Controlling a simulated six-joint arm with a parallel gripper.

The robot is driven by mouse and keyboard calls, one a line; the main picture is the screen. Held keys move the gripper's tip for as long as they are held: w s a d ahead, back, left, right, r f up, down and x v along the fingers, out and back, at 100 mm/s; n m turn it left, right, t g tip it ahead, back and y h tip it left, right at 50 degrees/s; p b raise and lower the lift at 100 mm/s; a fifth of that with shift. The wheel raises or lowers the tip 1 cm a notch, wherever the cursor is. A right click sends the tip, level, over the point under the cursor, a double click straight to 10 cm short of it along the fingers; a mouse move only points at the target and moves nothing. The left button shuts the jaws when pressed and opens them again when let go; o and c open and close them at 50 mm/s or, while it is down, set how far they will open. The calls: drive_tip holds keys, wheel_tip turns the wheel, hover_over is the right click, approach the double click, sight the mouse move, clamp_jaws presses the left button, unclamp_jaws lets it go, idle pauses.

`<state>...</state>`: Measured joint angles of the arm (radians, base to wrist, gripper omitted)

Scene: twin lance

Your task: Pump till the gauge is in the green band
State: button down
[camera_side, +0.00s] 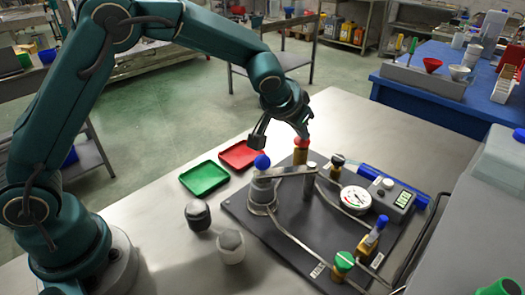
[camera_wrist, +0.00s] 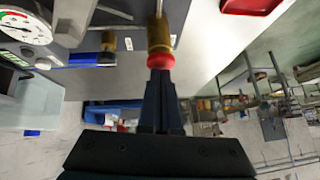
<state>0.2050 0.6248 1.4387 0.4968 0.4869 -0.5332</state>
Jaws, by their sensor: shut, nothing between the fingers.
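The round white gauge (camera_side: 355,199) sits on the dark board; it also shows at the upper left of the wrist view (camera_wrist: 22,27), with coloured bands. I cannot tell its reading. A metal pump body (camera_side: 262,196) stands at the board's left, with a blue ball (camera_side: 262,162) above it and a lever bar (camera_side: 289,172) running right to a post. A brass fitting with a red top (camera_side: 301,150) stands at the board's back. My gripper (camera_side: 306,136) is shut and empty, its tips at the red top (camera_wrist: 158,62); I cannot tell whether they touch.
A dark-topped fitting (camera_side: 337,161), a blue-handled valve (camera_side: 374,236) and a green-topped valve (camera_side: 343,264) stand on the board (camera_side: 285,235). A digital display (camera_side: 402,200) is beside the gauge.

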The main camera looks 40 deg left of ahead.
sight(302, 147)
drive_tip(key=shift+d+r, duration=0.1)
drive_tip(key=shift+r, duration=0.15)
drive_tip(key=r, duration=0.4)
drive_tip(key=shift+d+r, duration=0.15)
drive_tip(key=shift+d, duration=0.15)
drive_tip(key=a+v, duration=0.1)
drive_tip(key=v, duration=0.8)
drive_tip(key=shift+d, duration=0.45)
drive_tip(key=a+r, duration=0.1)
drive_tip(key=a+r+h, duration=0.2)
drive_tip(key=shift+w+a+r+n+g, duration=0.2)
drive_tip(key=shift+w+n+g, duration=0.1)
drive_tip(key=shift+w+n, duration=0.1)
drive_tip(key=shift+f, duration=0.15)
